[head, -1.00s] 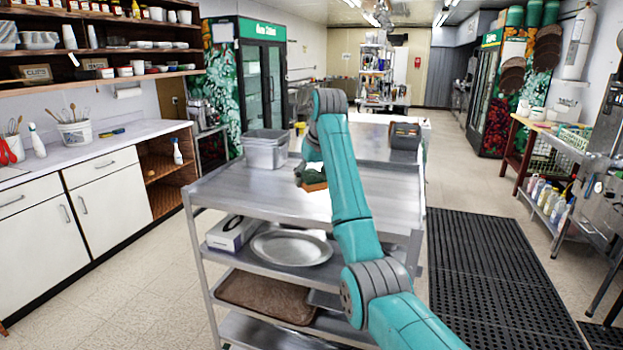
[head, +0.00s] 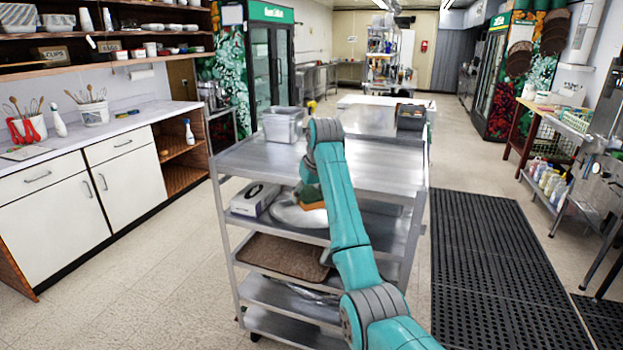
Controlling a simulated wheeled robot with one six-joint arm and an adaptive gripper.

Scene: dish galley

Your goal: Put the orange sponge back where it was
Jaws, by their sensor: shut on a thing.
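The orange sponge (head: 313,206) shows as a small orange edge beside my teal arm, in front of the cart's near edge. My gripper (head: 309,192) is shut on it and holds it in the air. The arm hides much of the gripper and part of the sponge. Behind and below them in the picture is a round metal tray (head: 287,215) on the cart's second shelf. The metal cart (head: 255,160) has a wide bare top.
A clear container (head: 282,126) stands at the cart top's far left and a dark box (head: 410,117) at its far right. A tissue box (head: 255,198) is on the second shelf. A counter (head: 100,135) runs along the left. A black floor mat (head: 495,260) lies right.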

